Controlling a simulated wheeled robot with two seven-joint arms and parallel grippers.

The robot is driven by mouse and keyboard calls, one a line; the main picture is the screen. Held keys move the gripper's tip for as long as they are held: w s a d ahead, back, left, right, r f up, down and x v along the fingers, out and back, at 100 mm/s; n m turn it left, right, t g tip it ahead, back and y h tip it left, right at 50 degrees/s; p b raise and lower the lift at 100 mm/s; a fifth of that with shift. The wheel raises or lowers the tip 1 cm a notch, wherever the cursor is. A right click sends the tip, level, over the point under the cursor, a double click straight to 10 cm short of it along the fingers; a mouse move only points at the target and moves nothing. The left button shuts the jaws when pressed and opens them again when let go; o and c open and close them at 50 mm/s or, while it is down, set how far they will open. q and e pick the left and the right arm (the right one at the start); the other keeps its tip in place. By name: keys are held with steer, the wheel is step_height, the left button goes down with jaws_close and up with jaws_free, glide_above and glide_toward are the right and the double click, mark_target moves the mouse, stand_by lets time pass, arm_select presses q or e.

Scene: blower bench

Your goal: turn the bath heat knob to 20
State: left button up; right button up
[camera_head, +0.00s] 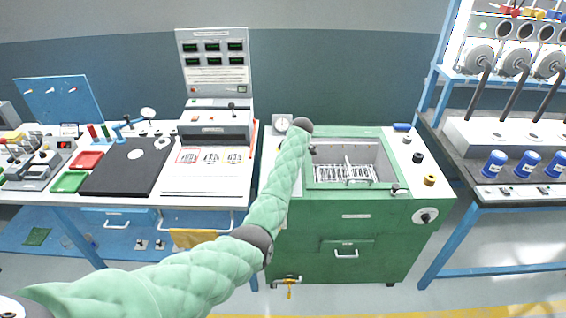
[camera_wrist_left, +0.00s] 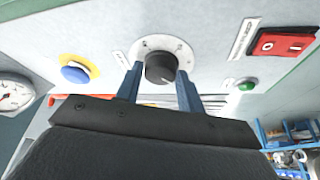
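A black bath heat knob (camera_wrist_left: 160,68) sits on a round white dial plate (camera_wrist_left: 178,47) on a pale panel in the left wrist view. The dial marks are too small to read. My left gripper (camera_wrist_left: 158,88) is open, with one blue-grey finger on each side of the knob. I cannot tell whether the fingers touch it. In the head view my left arm reaches over the left part of the green bath bench (camera_head: 357,222). The gripper itself is not clearly seen there, and this knob cannot be made out. My right gripper is not in view.
Near the knob are a blue button on a yellow plate (camera_wrist_left: 76,70), a red rocker switch (camera_wrist_left: 282,43), a green button (camera_wrist_left: 246,84) and a gauge (camera_wrist_left: 14,96). Another round dial (camera_head: 425,216) is on the bench front. A metal basin (camera_head: 384,168) is set in its top.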

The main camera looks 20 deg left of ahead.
arm_select(q)
steer(key=o, duration=0.3)
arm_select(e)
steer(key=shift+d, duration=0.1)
arm_select(q)
steer(key=shift+d+r+b, duration=0.25)
steer(key=shift+r+b, duration=0.05)
steer(key=shift+r, duration=0.05)
steer(key=b+v, duration=0.2)
steer(key=v, duration=0.3)
steer(key=shift+r, duration=0.25)
steer(key=shift+d+r+b, duration=0.25)
steer(key=shift+r+b, duration=0.05)
steer(key=shift+r, duration=0.35)
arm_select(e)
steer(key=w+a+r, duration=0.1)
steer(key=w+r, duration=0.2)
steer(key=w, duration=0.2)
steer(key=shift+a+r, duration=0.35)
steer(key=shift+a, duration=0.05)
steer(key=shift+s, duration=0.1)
